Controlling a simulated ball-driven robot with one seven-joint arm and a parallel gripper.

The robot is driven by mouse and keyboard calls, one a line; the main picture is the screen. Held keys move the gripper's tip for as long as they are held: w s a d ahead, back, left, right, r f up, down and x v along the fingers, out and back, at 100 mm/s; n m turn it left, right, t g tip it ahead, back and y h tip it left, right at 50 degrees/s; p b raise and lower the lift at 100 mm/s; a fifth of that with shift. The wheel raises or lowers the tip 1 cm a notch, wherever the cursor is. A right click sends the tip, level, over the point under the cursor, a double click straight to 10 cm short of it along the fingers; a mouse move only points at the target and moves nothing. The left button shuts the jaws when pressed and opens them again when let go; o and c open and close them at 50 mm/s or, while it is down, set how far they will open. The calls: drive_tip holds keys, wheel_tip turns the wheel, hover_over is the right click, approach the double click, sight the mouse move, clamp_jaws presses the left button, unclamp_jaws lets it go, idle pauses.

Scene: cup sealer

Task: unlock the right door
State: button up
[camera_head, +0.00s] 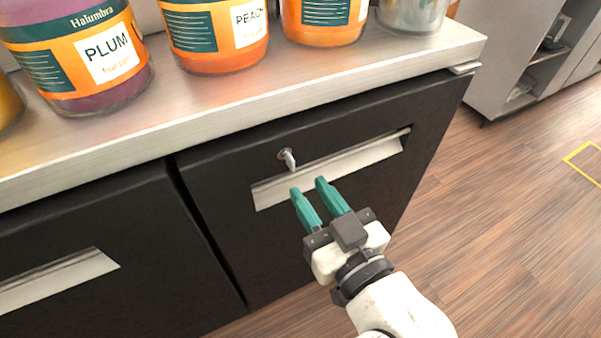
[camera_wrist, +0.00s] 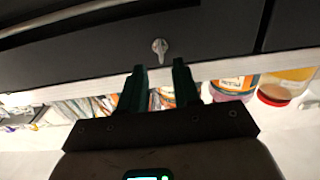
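The right door (camera_head: 345,200) is a black front under a metal counter, with a long recessed silver handle (camera_head: 335,170). A small silver key (camera_head: 290,160) sticks out of the lock near the door's top, above the handle's left part. The key also shows in the wrist view (camera_wrist: 160,48), beyond the fingertips. My gripper (camera_head: 308,187) has two green fingers, apart and with nothing between them. In the head view its tips overlap the handle's lower edge, just below and right of the key. In the wrist view the gripper (camera_wrist: 159,68) points at the key without visible contact.
The left door (camera_head: 150,270) has its own silver handle (camera_head: 60,280). The counter edge (camera_head: 250,115) overhangs both doors. Jars stand on it, among them a plum jar (camera_head: 80,85) and a peach jar (camera_head: 215,60). Open wooden floor (camera_head: 500,230) lies to the right.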

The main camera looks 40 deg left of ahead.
drive_tip(key=shift+v, duration=2.25)
drive_tip(key=w+d+f+m+h, duration=0.1)
drive_tip(key=d+f+m+h, duration=0.8)
drive_tip(key=d+f, duration=1.2)
drive_tip(key=s+d+f+m+g+h, duration=0.1)
drive_tip(key=s+d+f+g+h, duration=0.15)
drive_tip(key=d, duration=0.35)
drive_tip(key=s+d+f+m+g+h, duration=0.1)
drive_tip(key=s+d+f+h, duration=0.25)
drive_tip(key=d, duration=0.35)
drive_tip(key=s+d+f+m+g+h, duration=0.2)
drive_tip(key=s+d+m, duration=0.1)
drive_tip(key=s+d, duration=0.45)
wheel_tip(320, 180, up, 19)
drive_tip(key=p, duration=1.9)
drive_tip(key=shift+s+a+r, duration=0.25)
drive_tip(key=shift+s+a, duration=0.1)
drive_tip(key=shift+s, duration=0.1)
